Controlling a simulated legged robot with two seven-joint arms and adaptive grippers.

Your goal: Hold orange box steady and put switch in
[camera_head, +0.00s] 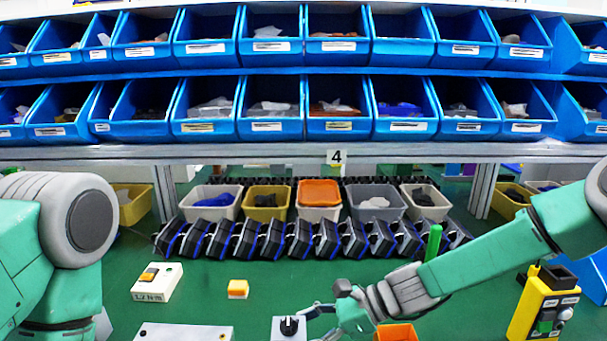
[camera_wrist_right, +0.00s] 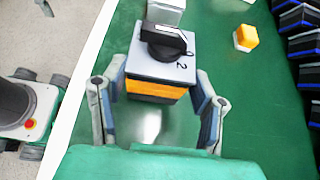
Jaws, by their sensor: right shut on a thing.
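The switch (camera_head: 289,327) is a pale grey plate with a black rotary knob on top, at the bottom centre of the head view. In the right wrist view, the switch (camera_wrist_right: 164,67) sits over the orange box (camera_wrist_right: 155,90), with a dark band between plate and box. I cannot tell whether it is fully seated. My right gripper (camera_wrist_right: 160,85) has a finger on each side and is shut on the orange box. In the head view, my right gripper (camera_head: 318,318) reaches it from the right. My left arm stands at the left; its gripper is out of view.
A white button box (camera_head: 156,283) and a small orange-white block (camera_head: 238,289) lie to the left. An orange open bin (camera_head: 396,332) is near the front. A yellow control box (camera_head: 541,312) stands at the right. Dark racks (camera_head: 315,240) and blue bins (camera_head: 338,115) line the back.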

